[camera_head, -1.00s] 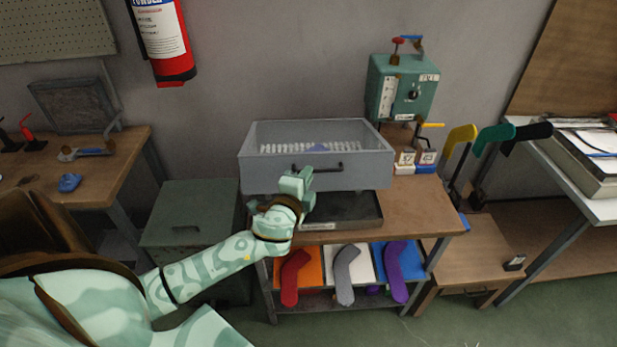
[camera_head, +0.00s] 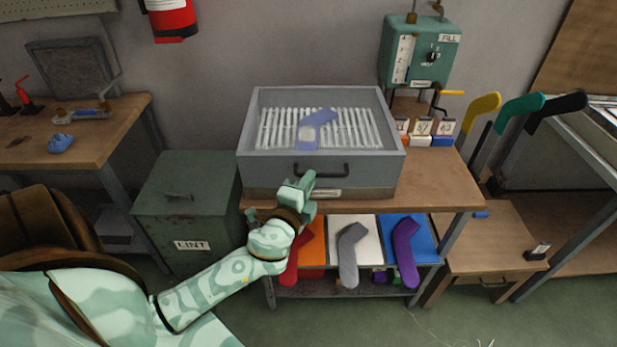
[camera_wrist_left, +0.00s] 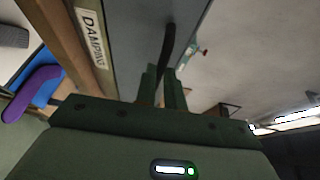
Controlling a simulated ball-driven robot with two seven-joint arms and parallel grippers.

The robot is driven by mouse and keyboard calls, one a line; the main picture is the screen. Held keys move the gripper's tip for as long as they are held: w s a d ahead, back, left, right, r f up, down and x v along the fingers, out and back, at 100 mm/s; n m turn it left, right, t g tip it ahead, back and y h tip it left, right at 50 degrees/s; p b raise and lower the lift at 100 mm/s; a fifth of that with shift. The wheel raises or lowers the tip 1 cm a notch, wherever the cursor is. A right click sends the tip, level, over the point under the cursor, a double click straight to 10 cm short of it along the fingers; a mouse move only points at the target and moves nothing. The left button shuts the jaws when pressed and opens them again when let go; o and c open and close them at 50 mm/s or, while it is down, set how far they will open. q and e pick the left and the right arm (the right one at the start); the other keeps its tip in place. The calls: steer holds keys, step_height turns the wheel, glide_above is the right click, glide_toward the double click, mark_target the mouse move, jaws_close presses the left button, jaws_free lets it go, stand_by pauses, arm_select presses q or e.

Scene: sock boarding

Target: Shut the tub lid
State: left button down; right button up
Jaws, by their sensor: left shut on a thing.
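The tub (camera_head: 372,194) stands on the wooden bench, a low box with a label on its front. The grey lid (camera_head: 262,170) sits over it, and I see no clear gap between them in the head view. A dark bar handle (camera_head: 332,169) is on the lid's front. My left gripper (camera_head: 306,181) is at the left part of this handle. In the left wrist view, the left gripper (camera_wrist_left: 164,88) is shut on the dark handle (camera_wrist_left: 168,45), beside the tub's DAMPING label (camera_wrist_left: 92,38). My right gripper is not in view.
A blue sock-shaped piece (camera_head: 316,130) shows over white slats inside the lid's frame. A green lint bin (camera_head: 188,215) stands left of the bench (camera_head: 430,185). Red, grey and purple forms hang below its front. A green control box (camera_head: 420,52) is behind on the right.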

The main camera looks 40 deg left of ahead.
arm_select(q)
steer(key=shift+s+d+f, duration=0.15)
steer(key=shift+s+f, duration=0.05)
steer(key=shift+f, duration=0.7)
steer(key=c, duration=1.5)
jaws_free()
steer(key=shift+w+f, duration=0.1)
steer(key=v, duration=0.5)
steer(key=b+v, duration=0.1)
steer(key=v, duration=0.4)
steer(key=r+v, duration=0.1)
steer(key=v, duration=0.5)
